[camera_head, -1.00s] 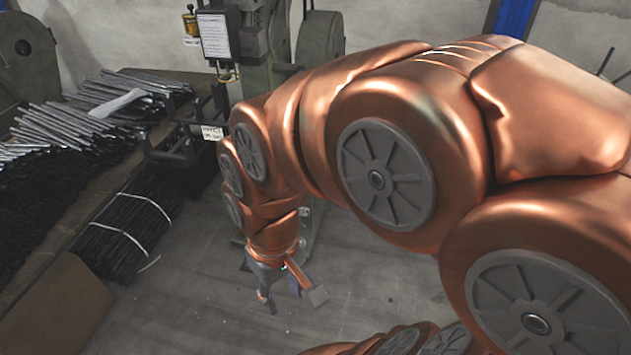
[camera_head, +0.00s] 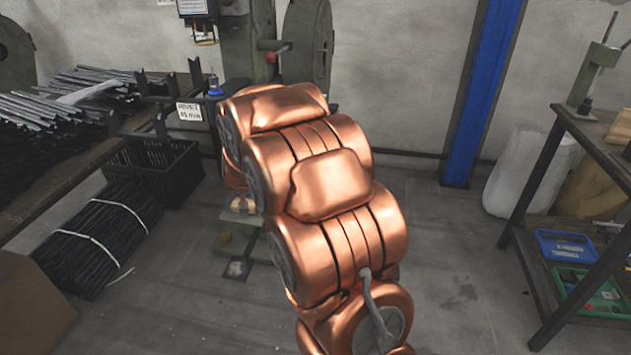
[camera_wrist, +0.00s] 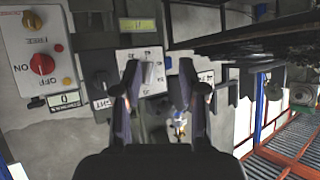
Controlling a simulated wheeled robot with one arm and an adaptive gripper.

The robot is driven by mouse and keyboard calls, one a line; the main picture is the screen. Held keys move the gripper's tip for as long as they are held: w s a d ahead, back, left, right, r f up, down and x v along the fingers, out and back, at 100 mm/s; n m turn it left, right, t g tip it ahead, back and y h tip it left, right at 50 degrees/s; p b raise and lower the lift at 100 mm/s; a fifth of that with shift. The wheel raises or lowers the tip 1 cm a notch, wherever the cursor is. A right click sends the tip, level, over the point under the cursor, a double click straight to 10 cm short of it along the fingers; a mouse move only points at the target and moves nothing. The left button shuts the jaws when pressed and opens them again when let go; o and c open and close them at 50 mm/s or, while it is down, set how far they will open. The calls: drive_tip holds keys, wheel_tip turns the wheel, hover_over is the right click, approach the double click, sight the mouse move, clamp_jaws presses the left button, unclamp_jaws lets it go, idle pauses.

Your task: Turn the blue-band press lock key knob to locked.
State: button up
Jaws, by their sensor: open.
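In the wrist view my gripper (camera_wrist: 159,72) is open, with its two dark fingers apart and nothing held between them. Beyond the fingers is a white control plate (camera_wrist: 125,70) with a pale upright knob (camera_wrist: 150,76) between the fingertips and a dark knob (camera_wrist: 100,84) to the left. I cannot read which of them is the lock key knob or how it is set. A small blue part (camera_wrist: 176,112) shows between the fingers, lower right. In the head view the green-grey press (camera_head: 248,55) stands behind my arm, with a blue part (camera_head: 214,86) beside it. My gripper is hidden there.
The wrist view also shows a white panel with a red knob (camera_wrist: 42,64) at left. In the head view, a bench with metal rods (camera_head: 50,112) and a black crate (camera_head: 165,170) are left. A blue post (camera_head: 482,90) and shelf table (camera_head: 560,170) are right.

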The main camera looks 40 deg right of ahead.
drive_tip(key=w+d+f+m+t+h+b, duration=0.25)
drive_tip(key=d+f+h+b, duration=0.6)
drive_tip(key=d, duration=0.75)
drive_tip(key=s+d+f+m+h+b, duration=0.3)
drive_tip(key=s+d+f+h+b, duration=0.15)
drive_tip(key=d+f+b, duration=0.45)
drive_tip(key=b+x, duration=0.1)
drive_tip(key=x, duration=0.7)
drive_tip(key=shift+s+d+g+h+b, duration=0.15)
drive_tip(key=shift+d+g+h+b, duration=0.15)
drive_tip(key=shift+g, duration=0.15)
clamp_jaws()
